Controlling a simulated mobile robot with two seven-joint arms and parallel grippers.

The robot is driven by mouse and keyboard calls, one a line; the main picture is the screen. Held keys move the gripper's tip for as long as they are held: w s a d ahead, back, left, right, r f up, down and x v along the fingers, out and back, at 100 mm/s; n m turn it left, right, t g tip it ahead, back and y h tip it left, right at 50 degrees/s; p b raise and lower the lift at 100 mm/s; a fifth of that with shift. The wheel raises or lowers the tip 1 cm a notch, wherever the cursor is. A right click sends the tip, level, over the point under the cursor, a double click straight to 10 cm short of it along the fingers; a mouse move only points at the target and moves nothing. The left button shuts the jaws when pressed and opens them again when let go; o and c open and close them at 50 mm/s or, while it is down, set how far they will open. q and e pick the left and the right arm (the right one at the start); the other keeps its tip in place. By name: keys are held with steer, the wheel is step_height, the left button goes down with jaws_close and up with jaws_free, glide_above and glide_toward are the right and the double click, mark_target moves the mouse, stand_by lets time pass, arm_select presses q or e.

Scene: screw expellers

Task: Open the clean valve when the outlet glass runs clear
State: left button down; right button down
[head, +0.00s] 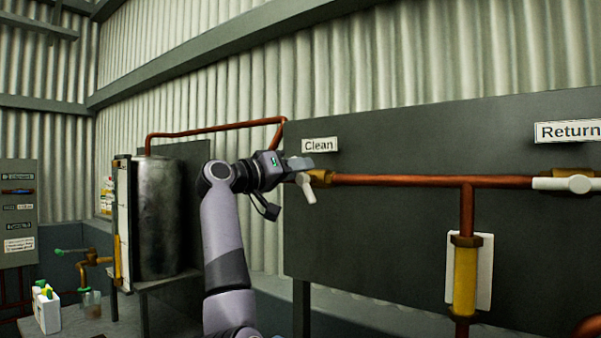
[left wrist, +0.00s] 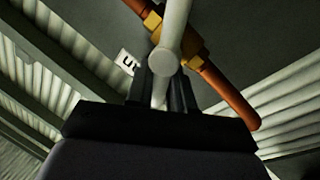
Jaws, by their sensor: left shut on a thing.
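The clean valve handle (head: 306,188) is white and sits on a brass body (head: 320,177) beside the "Clean" label (head: 318,145). It slants downward across the pipe line. My left gripper (head: 297,167) is at the valve from the left, its jaws shut on the handle. In the left wrist view the white handle (left wrist: 170,45) runs down between the fingers (left wrist: 163,88), in front of the brass fitting (left wrist: 190,43). The outlet glass (head: 465,278) is an upright tube with an even amber-yellow fill, before a white plate (head: 484,262). My right gripper is not in view.
The return valve handle (head: 574,184) lies along the copper pipe (head: 420,181) near the "Return" label (head: 568,131). A dark panel (head: 385,240) backs the pipes. A metal tank (head: 165,220) stands left of my arm. A white bottle (head: 47,308) stands on the bench at lower left.

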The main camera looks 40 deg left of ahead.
arm_select(q)
steer(key=n, duration=0.3)
steer(key=n+t+y+b, duration=0.1)
steer(key=shift+s+a+f, duration=0.1)
steer(key=shift+a+f, duration=0.2)
steer(key=shift+a, duration=0.1)
steer(key=shift+a+f+n+t+y, duration=0.25)
steer(key=shift+n+y, duration=0.4)
steer(key=shift+n, duration=1.2)
steer(key=shift+f+n+g+y, duration=0.1)
steer(key=shift+f+n+y, duration=0.4)
steer(key=shift+n, duration=1.3)
steer(key=shift+a+f+n+t+y, duration=0.15)
steer(key=shift+n+y, duration=0.7)
steer(key=shift+n, duration=1)
steer(key=c, duration=1.1)
jaws_free()
